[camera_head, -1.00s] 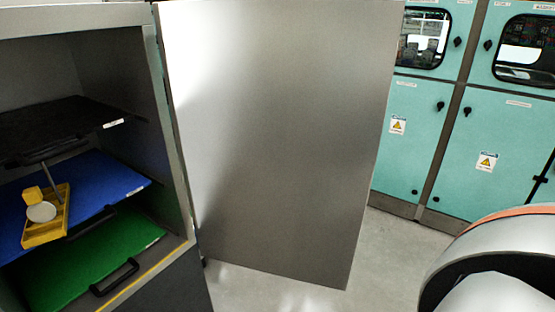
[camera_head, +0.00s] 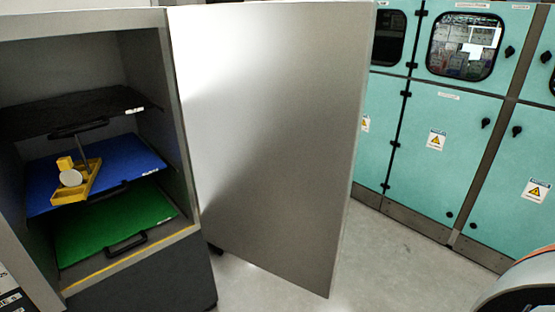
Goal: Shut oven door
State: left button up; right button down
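The oven (camera_head: 180,130) stands at the left with its front open. Its grey metal door (camera_head: 270,140) hangs wide open, hinged at the oven's right edge and swung out to the right. Inside are a black shelf (camera_head: 60,115), a blue shelf (camera_head: 130,160) and a green shelf (camera_head: 150,212). A yellow tray (camera_head: 82,188) with a small yellow block and a white round piece sits on the blue shelf. Neither gripper shows.
Teal cabinets (camera_head: 440,150) with windows, black knobs and warning labels line the back right. The grey floor (camera_head: 390,265) between the door and the cabinets is clear. The oven's dark base (camera_head: 150,285) stands at the lower left.

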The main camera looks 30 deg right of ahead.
aim_at(271, 95)
jog(key=k+l+u, duration=0.1)
jog(key=l, duration=0.2)
jog(key=k+l+u, duration=0.15)
jog(key=l, duration=0.15)
jog(key=k+l+u, duration=0.2)
jog(key=l, duration=0.25)
jog(key=k+l+u, duration=0.1)
jog(key=l, duration=0.3)
jog(key=k+l+u, duration=0.15)
jog(key=l, duration=0.2)
jog(key=l+u, duration=0.3)
jog(key=l, duration=0.65)
jog(key=l+u, duration=0.35)
jog(key=l, duration=0.6)
jog(key=i+l, duration=0.15)
jog(key=l, duration=0.15)
jog(key=i+l+u, duration=0.1)
jog(key=l, duration=0.15)
jog(key=i+l, duration=0.15)
jog(key=l, duration=0.15)
jog(key=k+l+u, duration=0.25)
jog(key=i+j, duration=0.05)
